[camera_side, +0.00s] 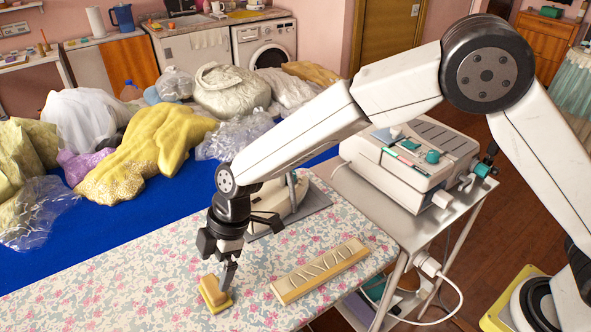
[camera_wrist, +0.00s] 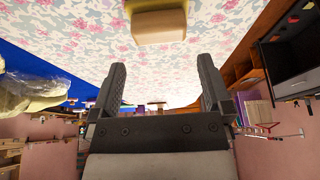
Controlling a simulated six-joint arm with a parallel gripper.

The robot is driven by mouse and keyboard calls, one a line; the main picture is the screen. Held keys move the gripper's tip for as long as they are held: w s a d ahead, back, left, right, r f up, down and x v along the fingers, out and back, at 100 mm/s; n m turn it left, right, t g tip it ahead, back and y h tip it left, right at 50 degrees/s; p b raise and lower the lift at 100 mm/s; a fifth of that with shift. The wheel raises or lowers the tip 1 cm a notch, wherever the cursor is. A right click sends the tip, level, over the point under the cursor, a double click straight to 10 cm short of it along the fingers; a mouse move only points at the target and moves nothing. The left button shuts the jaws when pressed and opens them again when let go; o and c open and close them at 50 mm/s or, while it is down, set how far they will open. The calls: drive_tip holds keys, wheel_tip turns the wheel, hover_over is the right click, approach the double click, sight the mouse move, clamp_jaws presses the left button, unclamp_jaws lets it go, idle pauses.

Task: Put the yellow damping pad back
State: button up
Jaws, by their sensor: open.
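The yellow damping pad (camera_side: 214,293), a small block with a tan-brown upper part and a yellow base, lies on the floral cloth near its front edge. My gripper (camera_side: 228,277) points down right beside it, and a dark finger overlaps its right side in the side view. In the wrist view the pad (camera_wrist: 158,27) lies beyond the fingertips, with clear space between the two spread fingers. My gripper (camera_wrist: 161,66) is open and empty there. Whether a finger touches the pad cannot be told.
A wooden tray (camera_side: 320,272) with several pale strips lies to the right. An iron (camera_side: 280,200) on a grey plate stands behind my gripper. A white machine (camera_side: 412,158) sits on a metal cart at the right. Bagged garments (camera_side: 150,150) fill the blue surface behind.

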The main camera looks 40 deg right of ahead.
drive_tip(key=v, duration=0.7)
drive_tip(key=shift+r, duration=0.15)
drive_tip(key=shift+d, duration=0.15)
drive_tip(key=s+d+m+t+h, duration=0.25)
drive_tip(key=d+m, duration=0.75)
drive_tip(key=d, duration=1.1)
drive_tip(key=s+d+f+m+h, duration=0.2)
drive_tip(key=s+d+f+m, duration=0.1)
drive_tip(key=s+d+m, duration=0.5)
drive_tip(key=s+d, duration=0.3)
drive_tip(key=shift+d, duration=0.4)
